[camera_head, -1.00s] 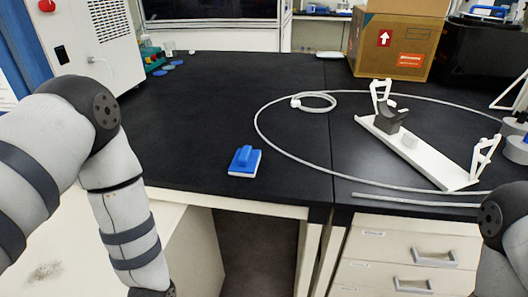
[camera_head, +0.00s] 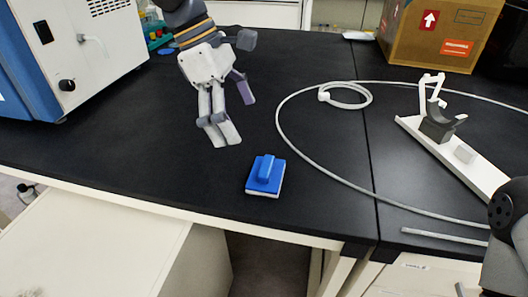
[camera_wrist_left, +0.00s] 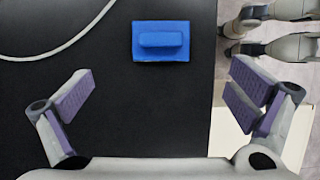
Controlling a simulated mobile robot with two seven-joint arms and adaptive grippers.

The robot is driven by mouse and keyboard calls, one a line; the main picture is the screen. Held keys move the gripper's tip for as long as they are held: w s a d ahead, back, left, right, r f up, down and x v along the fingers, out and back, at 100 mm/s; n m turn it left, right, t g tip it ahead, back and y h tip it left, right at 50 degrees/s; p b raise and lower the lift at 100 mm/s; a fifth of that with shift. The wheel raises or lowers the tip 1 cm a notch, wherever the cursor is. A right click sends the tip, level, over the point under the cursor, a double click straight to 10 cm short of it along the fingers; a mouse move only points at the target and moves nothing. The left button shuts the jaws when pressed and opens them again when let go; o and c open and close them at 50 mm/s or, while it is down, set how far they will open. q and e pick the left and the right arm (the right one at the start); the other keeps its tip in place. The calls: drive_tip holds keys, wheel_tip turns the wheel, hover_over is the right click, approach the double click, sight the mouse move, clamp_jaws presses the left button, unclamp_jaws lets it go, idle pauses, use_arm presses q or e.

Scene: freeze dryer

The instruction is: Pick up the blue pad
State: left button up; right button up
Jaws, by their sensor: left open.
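The blue pad (camera_head: 266,176) lies flat on the black bench top near its front edge. It has a raised blue grip on top and a pale underside. My left gripper (camera_head: 237,114) hangs above the bench, up and to the left of the pad, with its fingers apart and nothing between them. In the left wrist view the pad (camera_wrist_left: 160,41) shows whole, at the top and between the lines of the two open fingers (camera_wrist_left: 163,92), apart from both. Of my right arm only a dark joint shows at the right edge; its gripper is out of view.
A grey cable (camera_head: 290,135) loops over the bench right of the pad. A white stand (camera_head: 470,168) with a dark cradle lies inside the loop. A cardboard box (camera_head: 440,30) is at the back right, a white and blue machine (camera_head: 90,60) at the left. Bench around the pad is clear.

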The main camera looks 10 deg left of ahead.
sight(265, 165)
use_arm(q)
drive_tip(key=x, duration=0.6)
drive_tip(key=b+x, duration=0.1)
drive_tip(key=x, duration=0.5)
drive_tip(key=shift+s+d, duration=0.1)
drive_tip(key=shift+d, duration=0.15)
drive_tip(key=c, duration=1.2)
use_arm(e)
drive_tip(key=shift+s+f+g, duration=0.3)
drive_tip(key=shift+s+f, duration=0.4)
drive_tip(key=shift+s, duration=0.25)
